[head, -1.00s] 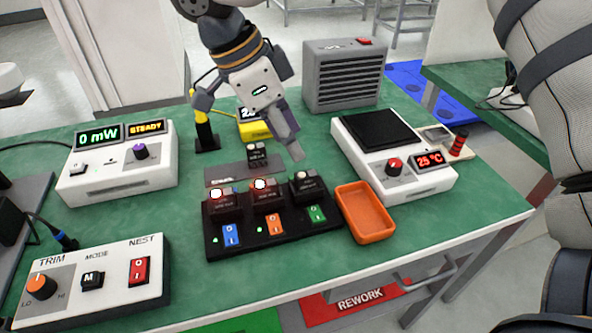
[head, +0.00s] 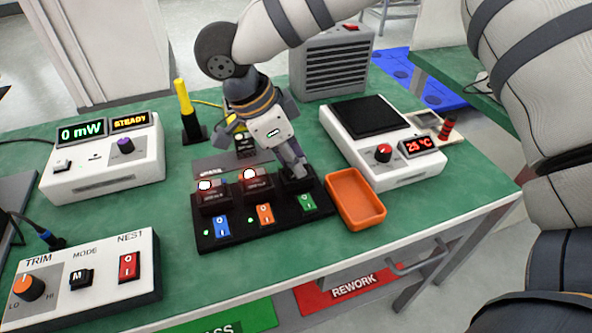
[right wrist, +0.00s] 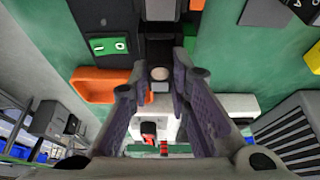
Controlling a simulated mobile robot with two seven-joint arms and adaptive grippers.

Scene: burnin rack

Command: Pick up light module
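The black burn-in rack (head: 262,234) stands near the front of the green bench. Two dark light modules with lit lamps, the left one (head: 213,198) and the middle one (head: 256,184), sit above the blue and orange switches. A third module sits above the green switch (head: 307,203), mostly hidden by my right gripper (head: 297,168) in the head view. In the right wrist view, my right gripper (right wrist: 157,80) has its fingers apart, one on each side of that module's pale round lamp (right wrist: 160,73). I cannot tell whether they touch it. My left gripper is not in view.
An orange tray (head: 356,224) stands right of the rack, beside a white hotplate unit (head: 400,180) reading 25 °C. Another small module (head: 245,150) stands behind the rack. A white meter box (head: 105,178) and a trim box (head: 80,307) stand left.

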